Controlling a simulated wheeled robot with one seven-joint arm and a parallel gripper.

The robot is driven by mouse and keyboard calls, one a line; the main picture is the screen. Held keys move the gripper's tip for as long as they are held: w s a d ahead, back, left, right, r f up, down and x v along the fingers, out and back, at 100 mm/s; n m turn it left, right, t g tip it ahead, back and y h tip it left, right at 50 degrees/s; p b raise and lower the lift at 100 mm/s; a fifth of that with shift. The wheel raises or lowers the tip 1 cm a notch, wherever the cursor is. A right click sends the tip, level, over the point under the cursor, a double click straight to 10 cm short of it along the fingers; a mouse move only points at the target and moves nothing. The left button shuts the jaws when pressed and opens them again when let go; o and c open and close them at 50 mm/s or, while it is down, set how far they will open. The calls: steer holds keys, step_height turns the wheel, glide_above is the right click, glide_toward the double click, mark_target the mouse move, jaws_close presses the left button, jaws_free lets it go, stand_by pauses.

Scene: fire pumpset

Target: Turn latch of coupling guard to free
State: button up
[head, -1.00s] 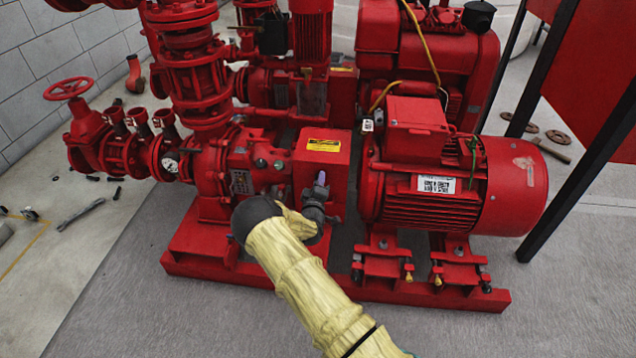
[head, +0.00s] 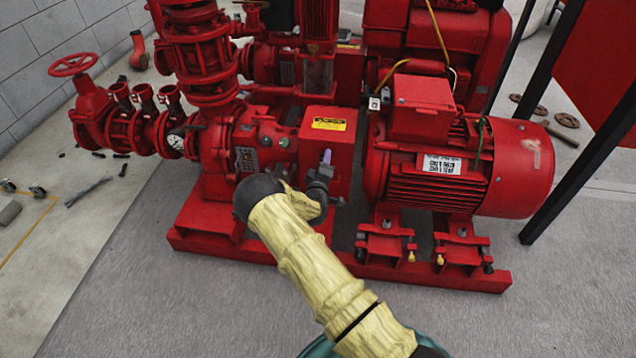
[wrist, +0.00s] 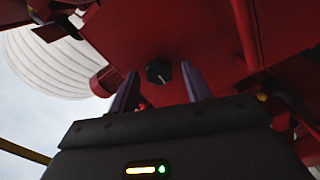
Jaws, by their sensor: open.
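The coupling guard (head: 329,124) is a red box with a yellow label on top, between the pump and the red motor. In the wrist view its red surface (wrist: 200,40) fills much of the upper part. The latch (wrist: 158,71), a small dark knob with a light line on it, sits on that surface. My gripper (head: 326,158) is in front of the guard's near face in the head view. In the wrist view my gripper (wrist: 158,88) is open, with one finger to each side of the knob and the knob beyond the fingertips. The knob is hidden in the head view.
The red motor (head: 465,170) stands close to the right of my gripper, and the pump casing (head: 235,150) to the left. The red base frame (head: 215,247) runs below. The grey floor in front is clear. A dark post frame (head: 575,150) stands at the right.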

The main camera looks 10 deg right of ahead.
steer(key=p+v, duration=0.4)
steer(key=v, duration=1.2)
steer(key=shift+s+p, duration=0.3)
steer(key=shift+p, duration=0.05)
steer(key=shift+w, duration=0.1)
